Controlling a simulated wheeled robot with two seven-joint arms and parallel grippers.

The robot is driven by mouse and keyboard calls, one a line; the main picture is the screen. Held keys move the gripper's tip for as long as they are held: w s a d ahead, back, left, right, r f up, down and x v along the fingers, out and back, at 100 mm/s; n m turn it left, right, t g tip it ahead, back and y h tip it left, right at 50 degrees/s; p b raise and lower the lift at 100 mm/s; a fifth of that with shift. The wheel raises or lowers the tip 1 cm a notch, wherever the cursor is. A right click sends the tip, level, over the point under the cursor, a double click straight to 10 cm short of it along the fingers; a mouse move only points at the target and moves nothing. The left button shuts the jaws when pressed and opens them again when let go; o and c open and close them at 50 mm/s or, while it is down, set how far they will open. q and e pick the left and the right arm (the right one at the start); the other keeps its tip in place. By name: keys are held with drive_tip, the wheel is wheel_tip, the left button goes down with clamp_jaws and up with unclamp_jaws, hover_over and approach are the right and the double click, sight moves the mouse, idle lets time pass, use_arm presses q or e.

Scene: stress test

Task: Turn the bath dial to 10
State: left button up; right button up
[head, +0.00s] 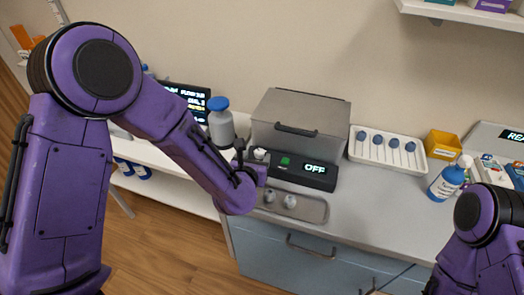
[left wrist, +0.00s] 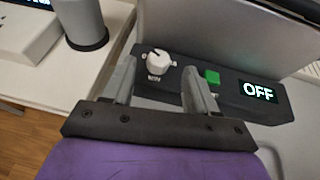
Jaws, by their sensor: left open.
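The bath is a grey lidded box (head: 300,116) on the counter, with a dark front panel (head: 290,168). In the left wrist view the panel carries a white dial (left wrist: 158,63), a green button (left wrist: 212,77) and a lit display (left wrist: 258,91) reading OFF. The dial's scale marks are too small to read surely. My left gripper (left wrist: 158,85) is open, its two fingers apart, with the dial showing between and just beyond them. I cannot tell whether a finger touches the panel. In the head view my left gripper (head: 252,165) partly hides the dial. My right gripper (head: 378,290) is at the bottom edge, mostly out of frame.
A metal tray (head: 318,210) with small white items lies before the bath. A blue-capped bottle (head: 220,120) stands left of it. A white rack (head: 362,151) with blue-topped items, a yellow box (head: 442,144) and a blue spray bottle (head: 444,182) stand right. Counter before the rack is clear.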

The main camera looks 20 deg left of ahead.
sight(259, 153)
use_arm(q)
drive_tip(key=x, duration=0.3)
drive_tip(key=shift+w+a+f, duration=0.1)
drive_tip(key=shift+w+a, duration=0.05)
drive_tip(key=shift+a, duration=0.1)
drive_tip(key=shift+w+f, duration=0.15)
drive_tip(key=shift+w, duration=0.15)
drive_tip(key=shift+d, duration=0.15)
